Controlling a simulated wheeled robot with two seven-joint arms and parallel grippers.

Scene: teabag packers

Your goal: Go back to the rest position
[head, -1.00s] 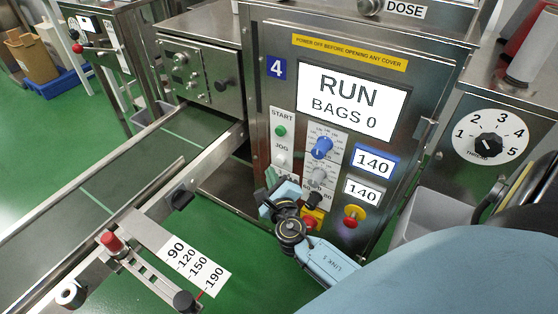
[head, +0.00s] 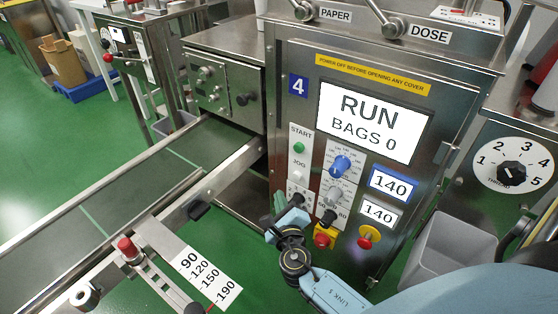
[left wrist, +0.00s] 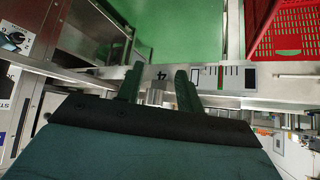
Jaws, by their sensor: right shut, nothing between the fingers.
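My right gripper (head: 279,203) is at the lower left of the packer's control panel (head: 300,225), with its dark green fingers close together and nothing seen in them. My right arm (head: 330,290) comes in from the lower right, its wrist just in front of the panel's lower edge. Whether the fingers touch the panel cannot be told. My left gripper is out of the head view. In the left wrist view its two green fingers (left wrist: 158,86) stand apart with nothing visible held between them.
The screen (head: 370,120) reads RUN, BAGS 0. A blue knob (head: 340,166) and red buttons (head: 368,237) sit near my right arm. The conveyor (head: 130,195) runs to the left. A grey bin (head: 440,245) stands right of the machine. A red crate (left wrist: 290,30) shows in the left wrist view.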

